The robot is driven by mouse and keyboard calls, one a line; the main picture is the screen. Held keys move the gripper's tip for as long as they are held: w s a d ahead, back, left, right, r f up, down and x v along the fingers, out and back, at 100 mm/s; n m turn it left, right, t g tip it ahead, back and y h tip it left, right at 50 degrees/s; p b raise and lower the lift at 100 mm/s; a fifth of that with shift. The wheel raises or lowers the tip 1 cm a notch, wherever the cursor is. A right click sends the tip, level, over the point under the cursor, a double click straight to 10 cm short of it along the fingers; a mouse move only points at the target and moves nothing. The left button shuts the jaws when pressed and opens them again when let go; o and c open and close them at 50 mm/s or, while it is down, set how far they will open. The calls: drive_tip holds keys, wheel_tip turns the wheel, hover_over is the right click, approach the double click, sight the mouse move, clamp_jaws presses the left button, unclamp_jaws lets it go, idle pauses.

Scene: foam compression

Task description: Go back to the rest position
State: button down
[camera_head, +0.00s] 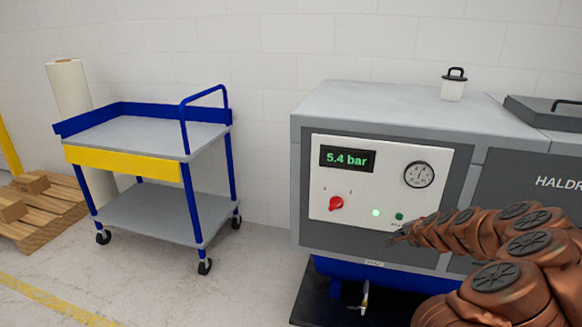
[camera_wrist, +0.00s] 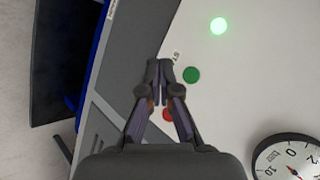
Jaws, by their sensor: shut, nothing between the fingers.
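My gripper (camera_head: 397,236) is at the end of my copper-coloured arm, in front of the lower right of the machine's white control panel (camera_head: 330,158). In the wrist view my gripper (camera_wrist: 160,68) is shut, with its fingertips together and nothing between them. The tips appear close to a dark green button (camera_wrist: 191,75); whether they touch the panel I cannot tell. A red button (camera_wrist: 167,114) is partly hidden behind the fingers. A lit green lamp (camera_wrist: 219,26) shows above; the lamp also shows in the head view (camera_head: 376,212).
The grey machine (camera_head: 390,105) has a display (camera_head: 347,159) reading 5.4 bar, a red knob (camera_head: 336,203) and a dial gauge (camera_head: 419,174). A blue and grey cart (camera_head: 160,135) stands left, beside a wooden pallet (camera_head: 40,215). Floor between cart and machine is clear.

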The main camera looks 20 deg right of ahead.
drive_tip(key=w+a+r+n+g+y+p, duration=0.1)
drive_tip(key=a+r+n+y, duration=0.15)
drive_tip(key=a+r, duration=0.45)
drive_tip(key=w+a+r+n+y+p, duration=0.1)
drive_tip(key=w+a+r+n+p, duration=0.15)
drive_tip(key=a, duration=0.85)
drive_tip(key=s+a+r+n+g+y+p, duration=0.1)
drive_tip(key=s+a+r+n+g, duration=0.2)
drive_tip(key=a, duration=0.5)
drive_tip(key=s+a+r+n+y+p, duration=0.1)
drive_tip(key=s+a+r+n, duration=0.15)
drive_tip(key=s+a, duration=0.4)
drive_tip(key=s+a+r+n+g+p, duration=0.25)
drive_tip(key=s+a+n+g, duration=0.2)
drive_tip(key=s+a, duration=0.6)
drive_tip(key=s+r+n+g+h+p, duration=0.1)
drive_tip(key=s+r, duration=0.1)
drive_tip(key=s, duration=0.8)
drive_tip(key=s+r+n+g+h+p, duration=0.1)
drive_tip(key=s+n+g+h, duration=0.1)
drive_tip(key=s, duration=0.7)
drive_tip(key=shift+s+d+r+p, duration=0.3)
drive_tip(key=shift+s+d+r, duration=0.05)
drive_tip(key=shift+r, duration=0.05)
